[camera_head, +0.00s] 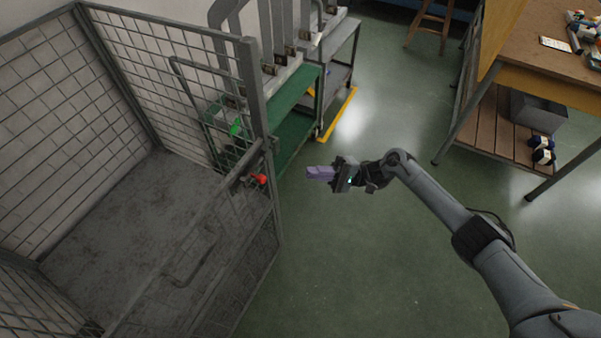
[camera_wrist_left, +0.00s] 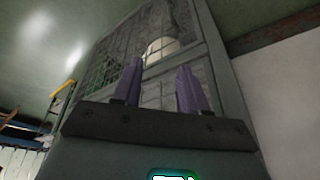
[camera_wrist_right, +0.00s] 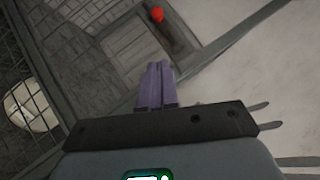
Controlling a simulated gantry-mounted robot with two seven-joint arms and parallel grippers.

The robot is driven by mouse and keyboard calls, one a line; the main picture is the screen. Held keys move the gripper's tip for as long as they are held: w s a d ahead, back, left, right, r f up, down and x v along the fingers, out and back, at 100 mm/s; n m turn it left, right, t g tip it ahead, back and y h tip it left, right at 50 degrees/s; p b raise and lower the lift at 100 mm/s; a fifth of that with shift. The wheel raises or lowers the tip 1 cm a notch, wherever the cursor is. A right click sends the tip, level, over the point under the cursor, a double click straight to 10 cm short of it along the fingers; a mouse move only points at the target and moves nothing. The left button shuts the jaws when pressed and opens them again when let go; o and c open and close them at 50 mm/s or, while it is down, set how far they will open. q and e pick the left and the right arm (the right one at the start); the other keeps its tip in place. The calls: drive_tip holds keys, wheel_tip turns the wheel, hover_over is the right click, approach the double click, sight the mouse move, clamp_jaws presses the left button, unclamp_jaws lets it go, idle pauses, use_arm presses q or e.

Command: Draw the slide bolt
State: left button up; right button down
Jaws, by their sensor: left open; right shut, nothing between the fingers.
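The slide bolt, marked by its red knob (camera_head: 260,179), sits on the front frame of the wire-mesh cage in the head view. The red knob also shows in the right wrist view (camera_wrist_right: 157,14), near the top. My right gripper (camera_head: 309,173) is to the right of the knob, apart from it, with its purple fingers pointing left towards the cage. In the right wrist view its fingers (camera_wrist_right: 158,65) are together with nothing between them. My left gripper is not in the head view. In the left wrist view its purple fingers (camera_wrist_left: 157,72) are apart and empty, with a mesh panel beyond them.
The mesh cage (camera_head: 268,95) fills the left. A green cart (camera_head: 292,100) with metal parts stands behind it, beside a yellow floor strip (camera_head: 341,113). A wooden workbench (camera_head: 555,76) is at the upper right. The green floor (camera_head: 370,270) around my right arm is clear.

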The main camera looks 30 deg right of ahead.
drive_tip(key=shift+v, duration=0.85)
drive_tip(key=shift+r, duration=0.1)
